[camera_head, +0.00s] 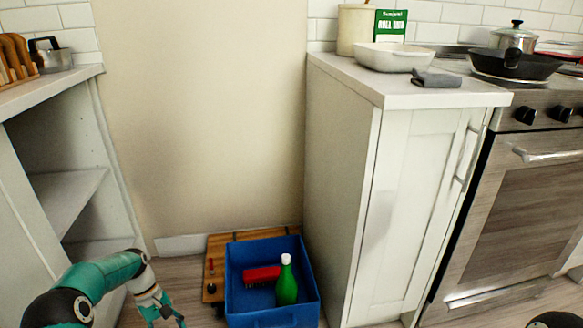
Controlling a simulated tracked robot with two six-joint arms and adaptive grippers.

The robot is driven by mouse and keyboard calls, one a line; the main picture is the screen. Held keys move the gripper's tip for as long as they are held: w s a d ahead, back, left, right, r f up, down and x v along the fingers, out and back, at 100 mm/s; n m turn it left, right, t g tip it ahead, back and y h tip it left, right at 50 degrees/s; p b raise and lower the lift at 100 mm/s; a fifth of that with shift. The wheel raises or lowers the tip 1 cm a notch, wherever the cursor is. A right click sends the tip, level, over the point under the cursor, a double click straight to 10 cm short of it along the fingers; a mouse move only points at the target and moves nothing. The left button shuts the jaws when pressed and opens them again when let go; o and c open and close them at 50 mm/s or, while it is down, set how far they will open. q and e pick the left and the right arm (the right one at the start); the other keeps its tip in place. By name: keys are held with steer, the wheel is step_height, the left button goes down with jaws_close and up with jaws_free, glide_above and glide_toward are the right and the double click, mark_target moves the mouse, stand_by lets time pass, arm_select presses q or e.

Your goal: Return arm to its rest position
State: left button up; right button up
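My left arm reaches in from the lower left, teal and black with a pale wrist. My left gripper (167,318) points down at the bottom edge, left of the blue bin, and its tips are partly cut off. Its fingers look spread, with nothing seen between them. Of my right arm only a dark, rounded part shows at the bottom right corner. My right gripper is out of the picture.
A blue bin (235,300) on the floor holds a green bottle (287,288) and a red brush (261,274). A wooden board (217,245) lies behind it. Open shelving (65,195) stands left, a white cabinet (400,215) and oven (520,200) right.

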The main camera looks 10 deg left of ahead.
arm_select(q)
steer(key=s+d+f+m+g+p, duration=0.15)
steer(key=s+d, duration=0.25)
steer(key=d, duration=0.4)
steer(key=s+d+f+m+p, duration=0.1)
steer(key=s+d+m, duration=0.1)
steer(key=s+d, duration=0.5)
steer(key=s+d+f+m+t+p, duration=0.1)
steer(key=s+d+m+t, duration=0.15)
steer(key=s+d, duration=0.3)
steer(key=s+d+f+m+t, duration=0.1)
steer(key=s+d+m, duration=0.2)
steer(key=s+d, duration=0.3)
step_height(320, 180, up, 38)
steer(key=w+a+t+p, duration=0.1)
steer(key=w+p, duration=0.1)
steer(key=p, duration=3.6)
steer(key=shift+w+f, duration=0.15)
steer(key=shift+f, duration=0.1)
steer(key=shift+f, duration=0.1)
steer(key=c, duration=0.3)
steer(key=shift+c, duration=0.2)
